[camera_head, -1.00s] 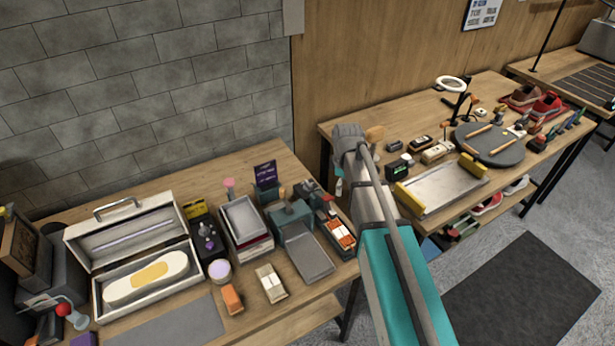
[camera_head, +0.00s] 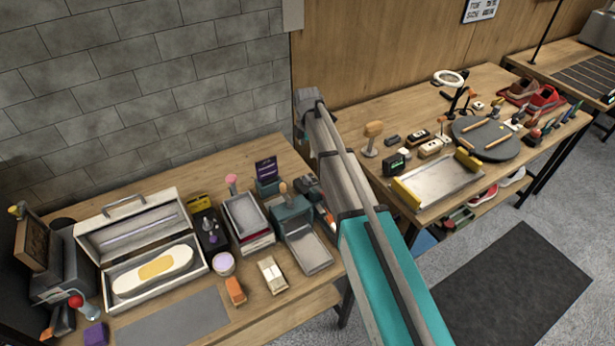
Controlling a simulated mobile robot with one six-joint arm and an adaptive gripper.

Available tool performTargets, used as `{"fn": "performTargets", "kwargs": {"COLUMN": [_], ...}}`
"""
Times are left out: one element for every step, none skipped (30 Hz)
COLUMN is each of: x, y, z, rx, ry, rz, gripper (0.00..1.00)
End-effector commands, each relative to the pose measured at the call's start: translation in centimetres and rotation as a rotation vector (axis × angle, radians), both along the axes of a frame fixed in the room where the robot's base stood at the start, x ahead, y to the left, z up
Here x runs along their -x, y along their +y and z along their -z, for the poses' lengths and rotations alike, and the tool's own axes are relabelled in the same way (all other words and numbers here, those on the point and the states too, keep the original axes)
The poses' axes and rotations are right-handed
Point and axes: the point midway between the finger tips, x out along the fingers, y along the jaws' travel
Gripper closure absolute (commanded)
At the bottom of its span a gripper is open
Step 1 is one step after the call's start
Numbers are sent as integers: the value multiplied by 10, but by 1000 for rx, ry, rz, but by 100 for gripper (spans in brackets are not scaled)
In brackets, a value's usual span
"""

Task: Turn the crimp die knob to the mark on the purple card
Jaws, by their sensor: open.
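The purple card (camera_head: 266,169) stands upright at the back of the left workbench, with light writing too small to read. Just in front of it is a teal bench machine (camera_head: 291,208) with a brown knob-like handle (camera_head: 283,188) on top and a grey plate in front. I cannot tell which part is the crimp die knob, and no mark on it is readable. My grey and teal arm (camera_head: 345,185) crosses the picture to the right of the machine. My gripper cannot be made out.
A white open case (camera_head: 150,275), a stacked grey tray (camera_head: 246,216), an orange block (camera_head: 235,290) and a cream block (camera_head: 271,275) crowd the left bench. A grey mat (camera_head: 175,322) is bare at the front. The right bench holds a metal tray (camera_head: 437,187) and a round dark turntable (camera_head: 487,140).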

Motion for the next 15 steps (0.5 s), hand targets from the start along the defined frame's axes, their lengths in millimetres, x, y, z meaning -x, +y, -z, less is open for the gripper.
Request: {"fn": "performTargets", "kwargs": {"x": [0, 0, 0, 0, 0, 0, 0, 0, 0, 0, 0, 0, 0, 0, 0], "y": [0, 0, 0, 0, 0, 0, 0, 0, 0, 0, 0, 0, 0, 0, 1], "z": [0, 0, 1, 1, 2, 3, 3, 4, 6, 7, 9, 11, 13, 15, 18], "rx": [0, 0, 0, 0, 0, 0, 0, 0, 0, 0, 0, 0, 0, 0, 0], "ry": [0, 0, 0, 0, 0, 0, 0, 0, 0, 0, 0, 0, 0, 0, 0], "rz": [0, 0, 1, 1, 1, 1, 1, 1, 1, 1, 1, 1, 1, 1, 1], "gripper": [11, 11, 11, 11, 11, 11, 11, 11, 11, 11, 11, 11, 11, 11, 11]}}
